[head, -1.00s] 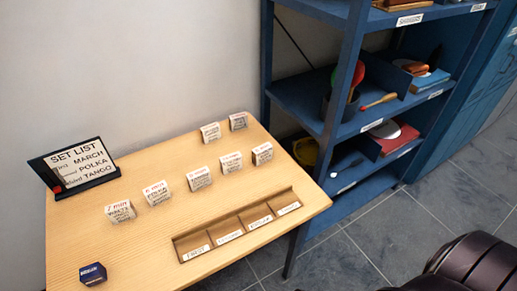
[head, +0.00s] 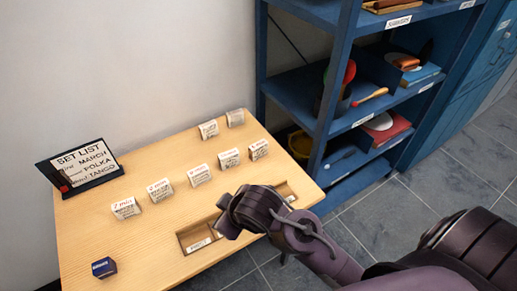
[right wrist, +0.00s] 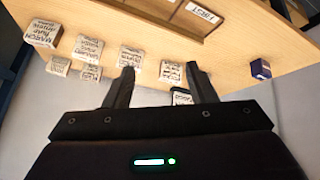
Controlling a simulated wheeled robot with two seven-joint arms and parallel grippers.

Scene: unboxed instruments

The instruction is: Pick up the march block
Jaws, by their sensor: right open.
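The march block is a small white block with dark lettering; it shows at the left of the right wrist view (right wrist: 42,34), its word MARCH readable. It appears to be the rightmost block of the front row in the head view (head: 258,150), where its lettering is too small to read. My right gripper (right wrist: 160,70) is open with nothing between its fingers, and the march block lies outside them to the left in that view. In the head view my right gripper (head: 229,214) is over the slotted tray, apart from the march block. My left gripper is not in view.
Several similar white blocks stand on the wooden table (head: 150,240). The slotted tray (head: 190,240) is partly hidden by my right arm. A set list sign (head: 85,165) and a navy block (head: 104,267) are at left. A blue shelf (head: 340,110) stands behind on the right.

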